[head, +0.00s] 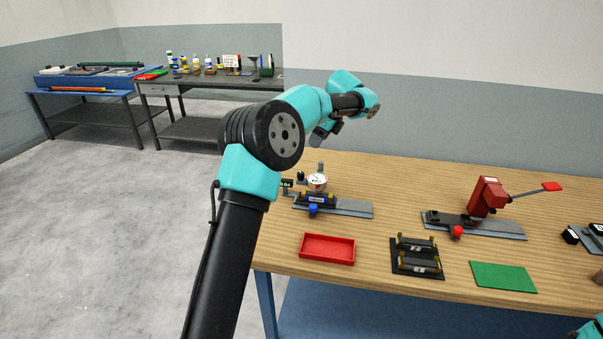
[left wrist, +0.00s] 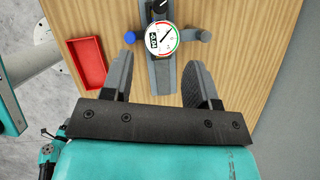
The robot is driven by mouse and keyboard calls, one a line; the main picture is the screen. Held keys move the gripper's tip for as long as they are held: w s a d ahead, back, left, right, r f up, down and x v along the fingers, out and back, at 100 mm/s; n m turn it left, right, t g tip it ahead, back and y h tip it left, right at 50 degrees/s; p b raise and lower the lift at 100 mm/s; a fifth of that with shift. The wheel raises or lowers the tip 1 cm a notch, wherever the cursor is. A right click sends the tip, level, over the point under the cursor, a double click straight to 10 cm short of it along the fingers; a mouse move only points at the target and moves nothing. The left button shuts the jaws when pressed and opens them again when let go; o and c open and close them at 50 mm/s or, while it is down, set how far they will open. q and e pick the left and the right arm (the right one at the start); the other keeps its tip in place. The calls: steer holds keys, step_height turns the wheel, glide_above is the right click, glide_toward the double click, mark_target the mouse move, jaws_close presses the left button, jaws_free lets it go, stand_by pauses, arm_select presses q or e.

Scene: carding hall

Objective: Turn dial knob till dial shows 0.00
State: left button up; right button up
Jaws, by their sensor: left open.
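The dial gauge (head: 317,181) has a round white face and stands on a grey metal base at the table's left end. In the left wrist view its face (left wrist: 160,37) shows a red and green rim, beyond my fingertips. A black knob (left wrist: 160,5) shows at the top edge there, beside the dial. A small black display (head: 287,183) appears to read 0.04, partly hidden by my arm. My left gripper (head: 324,131) is above and behind the gauge; in its wrist view the jaws (left wrist: 162,68) are open and empty, apart from the dial.
A blue knob (head: 313,210) sits at the gauge's front. A red tray (head: 327,249), black rack (head: 417,257) and green mat (head: 503,277) lie along the front. A red lever device (head: 487,197) stands right. Bare wood (head: 400,185) lies between the devices.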

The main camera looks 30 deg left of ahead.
mark_target(301, 173)
arm_select(q)
steer(key=x, duration=1.6)
steer(key=shift+f, duration=0.2)
steer(key=c, duration=0.9)
